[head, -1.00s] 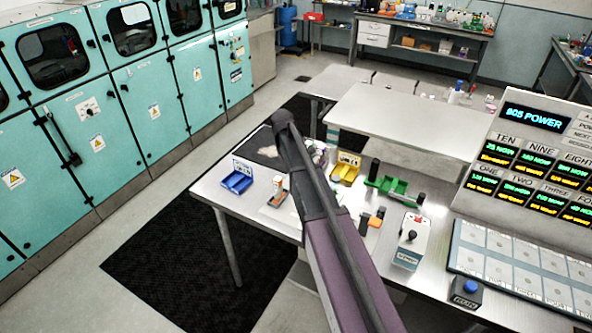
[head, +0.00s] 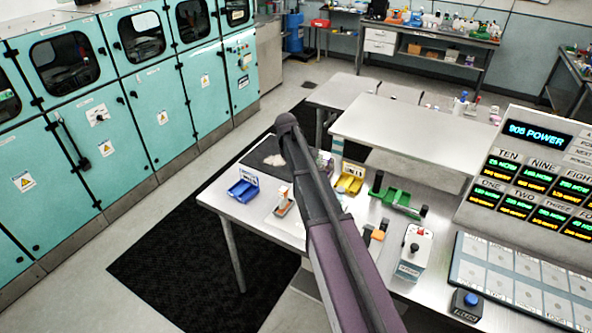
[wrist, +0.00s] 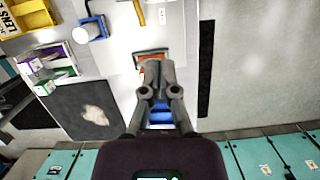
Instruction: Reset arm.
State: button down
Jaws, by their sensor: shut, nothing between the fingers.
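My gripper (wrist: 155,70) is shut with nothing between its fingers in the wrist view. It is above the worktop, between the orange-edged holder (wrist: 151,56) and the blue tray (wrist: 161,117), which its fingers partly cover. I cannot tell its height. In the head view my arm crosses the middle of the picture and my gripper does not show. The blue tray (head: 243,191) stands near the worktop's left edge there, with the small holder (head: 283,203) to its right.
Yellow tray (head: 349,181), green tray (head: 396,198), grey control box with a red knob (head: 413,256) and blue-button box (head: 467,301) stand on the worktop. The display panel (head: 535,165) is at right. Dark mat (wrist: 88,108) lies beside the gripper. Teal cabinets (head: 120,120) line the left.

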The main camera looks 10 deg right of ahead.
jog(key=s+a+f+m+b, duration=0.1)
jog(key=s+f+m+b, duration=0.1)
jog(key=s+f+b, duration=0.3)
jog(key=s+a+f+m+t+y+b, duration=0.1)
jog(key=s+f+m+b, duration=0.2)
jog(key=s, duration=0.9)
jog(key=s+a+f+m+t+b, duration=0.1)
jog(key=s+a+f+m+b, duration=0.1)
jog(key=s+f+b, duration=0.5)
jog(key=shift+s+f+m+y+b, duration=0.4)
jog(key=shift+s+f+m, duration=0.25)
jog(key=shift+f+m, duration=0.05)
